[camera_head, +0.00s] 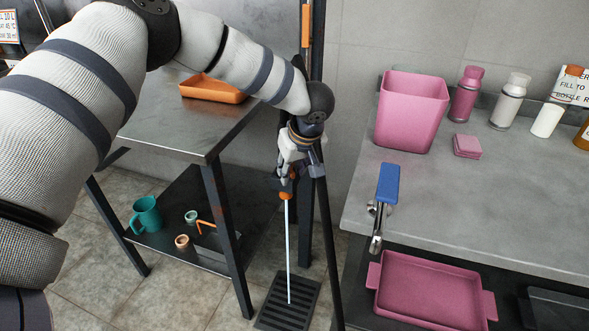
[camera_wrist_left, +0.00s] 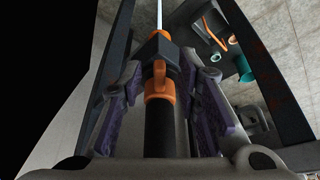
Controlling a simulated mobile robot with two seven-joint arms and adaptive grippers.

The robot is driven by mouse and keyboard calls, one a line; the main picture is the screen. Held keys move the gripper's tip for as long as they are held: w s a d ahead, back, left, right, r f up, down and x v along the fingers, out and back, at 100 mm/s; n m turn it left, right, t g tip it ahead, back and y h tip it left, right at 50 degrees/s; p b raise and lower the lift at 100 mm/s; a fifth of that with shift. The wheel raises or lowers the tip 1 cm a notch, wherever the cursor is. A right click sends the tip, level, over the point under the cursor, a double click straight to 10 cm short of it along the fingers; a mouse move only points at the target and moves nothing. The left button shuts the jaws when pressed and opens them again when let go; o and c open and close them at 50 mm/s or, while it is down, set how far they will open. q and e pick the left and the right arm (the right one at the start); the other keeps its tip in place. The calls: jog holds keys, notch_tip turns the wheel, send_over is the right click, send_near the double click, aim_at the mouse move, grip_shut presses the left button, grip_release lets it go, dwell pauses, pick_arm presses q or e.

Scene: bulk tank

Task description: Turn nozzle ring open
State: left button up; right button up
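The spray nozzle hangs upright in the head view, with an orange tip (camera_head: 286,196) and a thin pale stream (camera_head: 289,250) running from it down to the floor grate. In the left wrist view the nozzle shows a black block, an orange ring part (camera_wrist_left: 159,84) with a small lever, and a black body (camera_wrist_left: 160,130). My left gripper (camera_head: 287,172) is at the nozzle from above; its purple-padded fingers (camera_wrist_left: 160,62) lie on either side of the black block. I cannot tell whether they touch it. My right gripper is in neither view.
The floor grate (camera_head: 288,303) lies below the nozzle. A steel table (camera_head: 195,135) with an orange tray (camera_head: 212,90) stands left; its lower shelf holds a teal mug (camera_head: 147,214) and small cups. A grey counter (camera_head: 430,190) with a pink bin (camera_head: 411,110) and bottles stands right.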

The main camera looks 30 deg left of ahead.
pick_arm(q)
grip_shut()
jog(key=shift+w+d+n, duration=0.15)
jog(key=shift+n, duration=0.25)
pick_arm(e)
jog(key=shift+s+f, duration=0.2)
pick_arm(q)
jog(key=w+n+b, duration=0.1)
jog(key=n, duration=0.1)
jog(key=n+g+b, duration=0.1)
jog(key=n, duration=0.1)
jog(key=w+n+g+b, duration=0.1)
jog(key=shift+w+d+n+y+b, duration=0.3)
jog(key=shift+d+n+y, duration=0.1)
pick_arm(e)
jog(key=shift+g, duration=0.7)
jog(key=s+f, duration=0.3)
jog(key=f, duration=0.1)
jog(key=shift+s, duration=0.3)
